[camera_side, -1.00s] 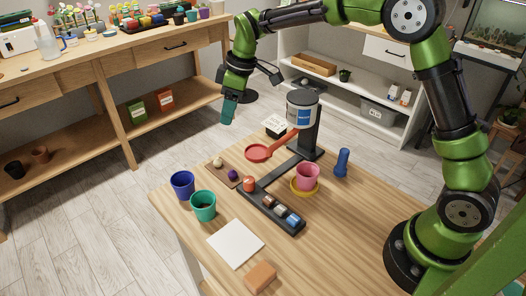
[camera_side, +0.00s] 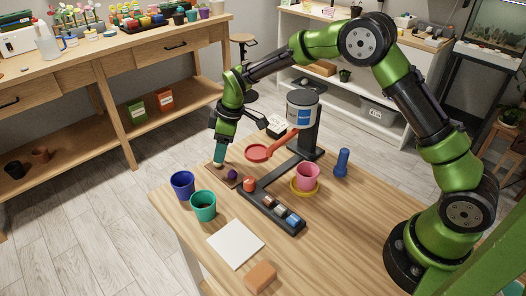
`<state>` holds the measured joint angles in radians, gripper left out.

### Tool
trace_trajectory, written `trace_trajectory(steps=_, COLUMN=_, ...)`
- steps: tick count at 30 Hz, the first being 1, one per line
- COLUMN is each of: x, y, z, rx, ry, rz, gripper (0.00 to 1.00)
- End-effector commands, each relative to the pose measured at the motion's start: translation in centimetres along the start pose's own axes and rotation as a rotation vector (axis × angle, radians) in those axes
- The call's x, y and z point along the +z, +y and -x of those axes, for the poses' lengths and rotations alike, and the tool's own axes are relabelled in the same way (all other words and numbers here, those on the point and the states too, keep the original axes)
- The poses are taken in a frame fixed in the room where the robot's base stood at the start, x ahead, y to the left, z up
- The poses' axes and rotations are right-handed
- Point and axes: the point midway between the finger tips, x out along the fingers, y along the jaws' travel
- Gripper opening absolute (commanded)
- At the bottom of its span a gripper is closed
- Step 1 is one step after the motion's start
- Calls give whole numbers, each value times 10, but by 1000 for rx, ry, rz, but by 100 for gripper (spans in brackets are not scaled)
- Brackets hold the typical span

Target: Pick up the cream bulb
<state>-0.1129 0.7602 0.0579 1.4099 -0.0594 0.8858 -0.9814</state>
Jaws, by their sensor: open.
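The cream bulb (camera_side: 217,164) is on a small brown board (camera_side: 226,182) at the table's far left edge. Only a small pale part of it shows below my fingers. My gripper (camera_side: 219,159) points down right at the bulb, with its teal fingers over or around it; I cannot tell which. The jaws are open and do not hold the bulb. A purple bulb (camera_side: 232,174) lies on the same board, just right of the cream one.
A blue pot (camera_side: 183,185) and a teal pot (camera_side: 203,206) stand in front of the board. A red scoop (camera_side: 258,152) and a dark stand (camera_side: 309,140) are to the right. A pink pot (camera_side: 307,177) stands farther right.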

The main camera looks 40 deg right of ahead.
Motion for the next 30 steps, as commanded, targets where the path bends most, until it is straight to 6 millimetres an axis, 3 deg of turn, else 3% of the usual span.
trace_trajectory(steps=6, x=2, y=-1, z=-33, rx=-1, ry=-2, rz=-1, gripper=57)
trace_trajectory(steps=16, x=1, y=0, z=-39, rx=0, ry=0, rz=-1, gripper=56)
trace_trajectory(steps=27, x=1, y=0, z=-39, rx=0, ry=0, rz=-1, gripper=0)
trace_trajectory(steps=30, x=1, y=0, z=-39, rx=0, ry=0, rz=-1, gripper=0)
